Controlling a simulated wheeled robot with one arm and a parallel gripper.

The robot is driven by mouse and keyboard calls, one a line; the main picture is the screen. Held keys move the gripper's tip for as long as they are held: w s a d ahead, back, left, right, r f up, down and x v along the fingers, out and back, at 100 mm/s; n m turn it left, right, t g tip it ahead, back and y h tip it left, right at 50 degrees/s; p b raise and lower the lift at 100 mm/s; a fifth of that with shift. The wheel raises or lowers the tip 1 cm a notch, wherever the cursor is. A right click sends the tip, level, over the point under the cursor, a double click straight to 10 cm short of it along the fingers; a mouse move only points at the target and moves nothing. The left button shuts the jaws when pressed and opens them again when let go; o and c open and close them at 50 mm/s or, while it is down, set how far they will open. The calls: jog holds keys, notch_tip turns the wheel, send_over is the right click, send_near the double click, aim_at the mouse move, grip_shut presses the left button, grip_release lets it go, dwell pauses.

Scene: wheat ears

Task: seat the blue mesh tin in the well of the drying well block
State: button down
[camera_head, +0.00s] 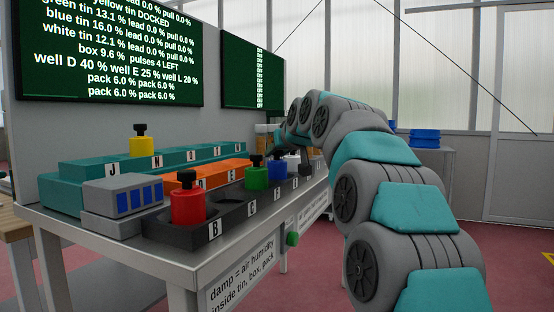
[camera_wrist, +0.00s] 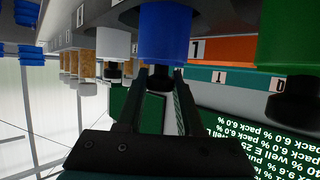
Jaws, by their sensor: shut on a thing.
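The blue mesh tin (camera_head: 278,173) is upright over the far part of the dark block, right of the green tin (camera_head: 256,179). It also shows large at the top of the wrist view (camera_wrist: 165,32), which is upside down. My gripper (camera_wrist: 163,76) is shut on the black knob of the blue tin. The tin's foot is out of the wrist view, so I cannot tell whether it rests in a well. Labelled blocks in dark grey (camera_head: 180,236), orange (camera_head: 235,167) and teal (camera_head: 65,190) stand on the bench. Which is the drying well block is not readable.
A red tin (camera_head: 188,206) stands in the dark block's near end, and a yellow tin (camera_head: 141,146) on the teal block. A white tin (camera_wrist: 113,43) stands beside the blue one. A grey box (camera_head: 122,198) sits at the near left. Wall screens (camera_head: 105,55) stand behind.

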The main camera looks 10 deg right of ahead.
jog(key=shift+r, duration=1.6)
jog(key=shift+s+r, duration=0.1)
jog(key=shift+r, duration=0.1)
jog(key=s+a+r, duration=0.1)
jog(key=s, duration=1.4)
jog(key=shift+s+a+r+b, duration=0.25)
jog(key=shift+s+a+b, duration=0.05)
jog(key=shift+s+a, duration=0.1)
jog(key=shift+w, duration=0.1)
